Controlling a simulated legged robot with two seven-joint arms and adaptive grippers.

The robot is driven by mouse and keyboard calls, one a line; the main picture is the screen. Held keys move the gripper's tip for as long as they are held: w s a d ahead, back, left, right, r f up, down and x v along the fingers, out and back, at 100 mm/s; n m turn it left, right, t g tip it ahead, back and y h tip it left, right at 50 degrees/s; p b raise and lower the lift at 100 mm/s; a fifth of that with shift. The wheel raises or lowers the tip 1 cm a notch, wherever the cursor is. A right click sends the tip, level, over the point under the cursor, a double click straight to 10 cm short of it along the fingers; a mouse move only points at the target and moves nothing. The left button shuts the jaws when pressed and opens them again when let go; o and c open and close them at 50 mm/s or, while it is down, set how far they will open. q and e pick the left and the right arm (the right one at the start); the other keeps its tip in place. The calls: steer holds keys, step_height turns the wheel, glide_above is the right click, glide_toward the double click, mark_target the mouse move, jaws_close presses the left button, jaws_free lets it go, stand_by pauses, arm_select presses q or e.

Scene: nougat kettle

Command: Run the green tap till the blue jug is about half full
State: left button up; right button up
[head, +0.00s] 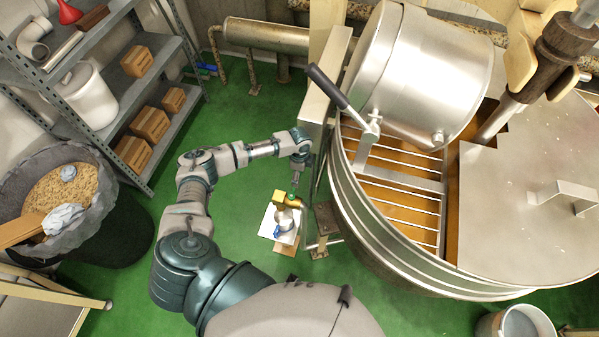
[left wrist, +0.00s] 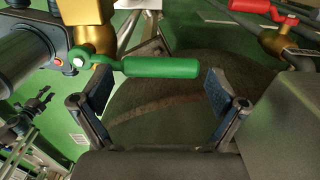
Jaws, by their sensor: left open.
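The green tap's lever (left wrist: 160,67) lies across the left wrist view, fixed to a brass tap body (left wrist: 92,20). My left gripper (left wrist: 160,92) is open, its two dark finger pads standing apart just below the lever in that view. It holds nothing. In the head view my left gripper (head: 297,181) is just above the green tap (head: 292,197) beside the big steel kettle. The blue jug (head: 282,231) stands under the tap, partly hidden by it. Its water level is too small to tell. My right gripper is not in view.
A second tap with a red lever (left wrist: 262,8) shows at the upper right of the left wrist view. The steel kettle (head: 350,205) stands close on the right. A metal shelf (head: 110,75) and a dark bin (head: 105,165) stand left. Green floor (head: 235,120) is open between.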

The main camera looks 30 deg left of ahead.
arm_select(q)
steer(key=shift+a, duration=0.15)
steer(key=c, duration=1.7)
